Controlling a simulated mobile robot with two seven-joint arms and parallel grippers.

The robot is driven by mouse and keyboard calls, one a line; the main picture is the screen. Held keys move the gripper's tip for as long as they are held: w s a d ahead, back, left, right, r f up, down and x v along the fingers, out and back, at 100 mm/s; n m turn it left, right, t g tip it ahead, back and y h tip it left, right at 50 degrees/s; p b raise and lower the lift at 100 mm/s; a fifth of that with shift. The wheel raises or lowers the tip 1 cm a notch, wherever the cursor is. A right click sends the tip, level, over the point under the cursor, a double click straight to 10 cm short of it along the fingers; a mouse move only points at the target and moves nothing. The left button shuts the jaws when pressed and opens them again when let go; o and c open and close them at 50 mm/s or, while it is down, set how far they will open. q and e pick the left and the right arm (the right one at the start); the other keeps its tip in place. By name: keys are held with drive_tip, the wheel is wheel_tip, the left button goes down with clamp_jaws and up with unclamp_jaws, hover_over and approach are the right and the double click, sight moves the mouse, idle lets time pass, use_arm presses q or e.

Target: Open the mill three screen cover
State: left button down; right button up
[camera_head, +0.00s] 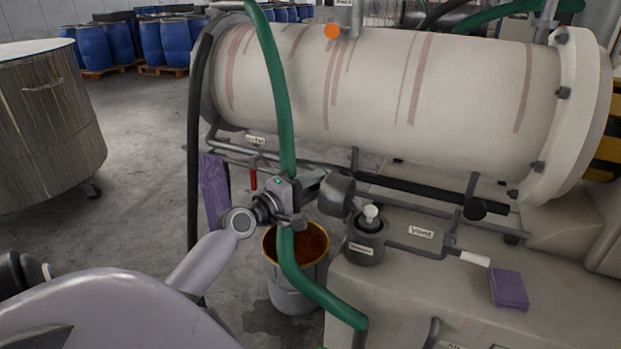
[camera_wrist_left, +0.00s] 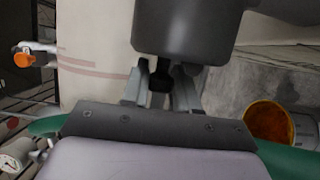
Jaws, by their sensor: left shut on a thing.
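A dark grey rounded cap (camera_head: 336,197), which looks like the screen cover, sits below the big cream mill cylinder (camera_head: 390,85). My left gripper (camera_head: 312,188) is at the cap's left side. In the left wrist view the cap (camera_wrist_left: 190,32) fills the upper middle, and a short black knob (camera_wrist_left: 160,76) on it lies between the fingers of my left gripper (camera_wrist_left: 160,92), which is shut on it. I cannot tell whether the cover has turned or come loose. My right gripper is not in view.
A green hose (camera_head: 287,120) runs down in front of the mill, close by my left wrist. A bucket with a yellow rim (camera_head: 293,291) stands below. A grey pot with a white knob (camera_head: 366,240) and a purple block (camera_head: 508,289) are on the cream base. Blue drums (camera_head: 165,42) stand far back.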

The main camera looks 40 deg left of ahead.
use_arm(q)
drive_tip(key=shift+r, duration=0.1)
drive_tip(key=c, duration=0.9)
unclamp_jaws()
drive_tip(key=shift+s, duration=0.1)
drive_tip(key=shift+s+a+b, duration=0.15)
drive_tip(key=shift+s+b, duration=0.15)
drive_tip(key=shift+s, duration=1.45)
drive_tip(key=shift+s+a+b, duration=0.1)
drive_tip(key=shift+s+b, duration=0.15)
drive_tip(key=shift+s, duration=1.45)
